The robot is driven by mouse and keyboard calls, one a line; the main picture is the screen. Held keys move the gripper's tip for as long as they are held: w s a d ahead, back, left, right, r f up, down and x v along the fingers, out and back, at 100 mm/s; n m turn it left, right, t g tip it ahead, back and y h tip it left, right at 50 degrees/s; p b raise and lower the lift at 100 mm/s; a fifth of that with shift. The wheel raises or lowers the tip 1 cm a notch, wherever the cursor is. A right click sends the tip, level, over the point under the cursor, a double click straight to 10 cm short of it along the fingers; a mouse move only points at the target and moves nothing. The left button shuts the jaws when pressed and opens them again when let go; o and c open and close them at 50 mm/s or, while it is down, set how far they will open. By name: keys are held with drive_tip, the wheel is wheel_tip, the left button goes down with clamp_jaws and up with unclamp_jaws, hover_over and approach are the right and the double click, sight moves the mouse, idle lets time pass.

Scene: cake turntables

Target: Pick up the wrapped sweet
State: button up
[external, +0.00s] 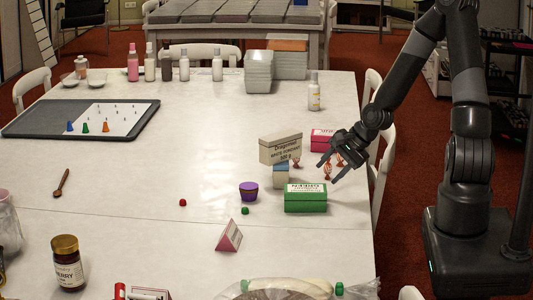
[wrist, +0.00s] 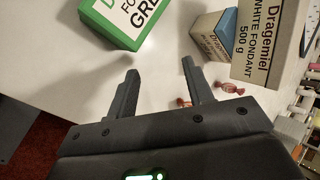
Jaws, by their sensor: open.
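Several small reddish wrapped sweets are on the white table. In the external view one wrapped sweet (external: 327,172) shows between my fingers, another (external: 340,160) is close by, and a third (external: 296,163) lies beside the white fondant box. In the wrist view one wrapped sweet (wrist: 183,102) is by the right finger, partly hidden by it, and another (wrist: 229,88) is farther right. My gripper (external: 326,174) is open and empty, pointing down-left over the table's right side; its fingers also show in the wrist view (wrist: 160,67). I cannot tell its exact height above the sweets.
A green box (external: 305,202) stands just in front of my gripper. A pink box (external: 323,140) is behind. The table's middle (external: 180,155) is mostly clear.

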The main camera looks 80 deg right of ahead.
sight(323, 177)
drive_tip(key=s+d+r+m+t+h, duration=0.25)
drive_tip(key=d+m, duration=0.35)
drive_tip(key=m, duration=0.3)
drive_tip(key=s+d+r+m+t+h, duration=0.1)
drive_tip(key=d+m+t+h, duration=0.15)
drive_tip(key=d+m, duration=0.45)
drive_tip(key=shift+m, duration=0.9)
drive_tip(key=f, duration=0.2)
drive_tip(key=a+f, duration=0.1)
drive_tip(key=f, duration=0.5)
drive_tip(key=shift+w+a, duration=0.1)
drive_tip(key=shift+a, duration=0.15)
drive_tip(key=shift+x, duration=3.4)
clamp_jaws()
